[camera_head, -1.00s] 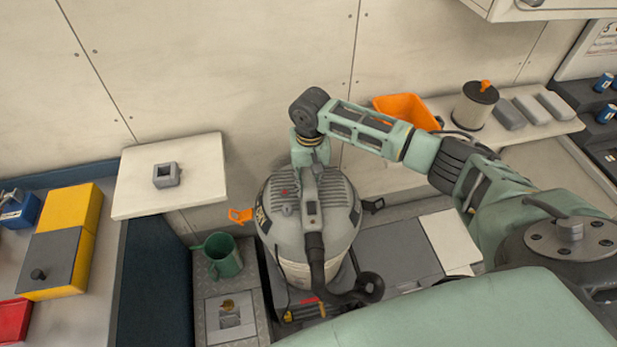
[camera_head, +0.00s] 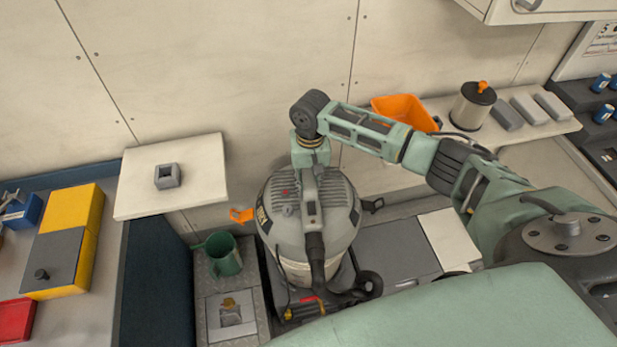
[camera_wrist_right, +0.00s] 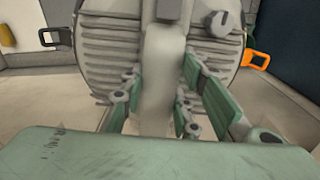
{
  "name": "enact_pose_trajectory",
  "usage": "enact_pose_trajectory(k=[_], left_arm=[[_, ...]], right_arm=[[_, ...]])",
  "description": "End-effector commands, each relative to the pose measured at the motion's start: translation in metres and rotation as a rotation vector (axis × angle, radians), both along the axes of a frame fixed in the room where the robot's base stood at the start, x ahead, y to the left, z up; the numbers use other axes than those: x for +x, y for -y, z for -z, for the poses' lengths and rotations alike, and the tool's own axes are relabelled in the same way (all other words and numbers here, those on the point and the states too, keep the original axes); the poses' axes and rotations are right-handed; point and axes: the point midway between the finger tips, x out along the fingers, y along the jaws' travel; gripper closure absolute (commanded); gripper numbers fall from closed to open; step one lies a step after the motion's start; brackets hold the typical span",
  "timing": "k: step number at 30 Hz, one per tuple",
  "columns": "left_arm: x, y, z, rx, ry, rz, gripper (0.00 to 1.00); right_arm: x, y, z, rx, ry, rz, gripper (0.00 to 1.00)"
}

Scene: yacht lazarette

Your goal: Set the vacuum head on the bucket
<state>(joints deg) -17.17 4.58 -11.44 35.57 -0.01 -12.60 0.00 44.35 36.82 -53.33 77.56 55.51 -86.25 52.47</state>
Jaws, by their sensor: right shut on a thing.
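The vacuum head (camera_head: 285,203) is a grey ribbed dome with a dark hose in front. It is over the pale bucket (camera_head: 296,272), whose side shows below the dome. I cannot tell whether the head's rim touches the bucket all round. My right gripper (camera_head: 311,163) reaches down from above and is shut on the head's top handle. In the right wrist view, the fingers of the gripper (camera_wrist_right: 160,103) lie on both sides of the light handle (camera_wrist_right: 162,65), with the ribbed head (camera_wrist_right: 108,55) behind. My left gripper is out of view.
An orange latch (camera_head: 241,215) sticks out left of the head and a dark latch (camera_head: 373,204) right. An orange bin (camera_head: 403,110) and a filter canister (camera_head: 471,107) sit on the right shelf. The wall is close behind.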

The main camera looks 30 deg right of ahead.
Motion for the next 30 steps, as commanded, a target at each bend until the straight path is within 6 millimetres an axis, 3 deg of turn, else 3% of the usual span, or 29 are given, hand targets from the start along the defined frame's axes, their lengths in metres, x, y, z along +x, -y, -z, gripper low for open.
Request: enact_pose_trajectory(k=[30], left_arm=[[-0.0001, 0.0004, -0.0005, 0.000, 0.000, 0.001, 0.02]], right_arm=[[0.0028, -0.0005, 0.0036, 0.004, 0.007, 0.000, 1.00]])
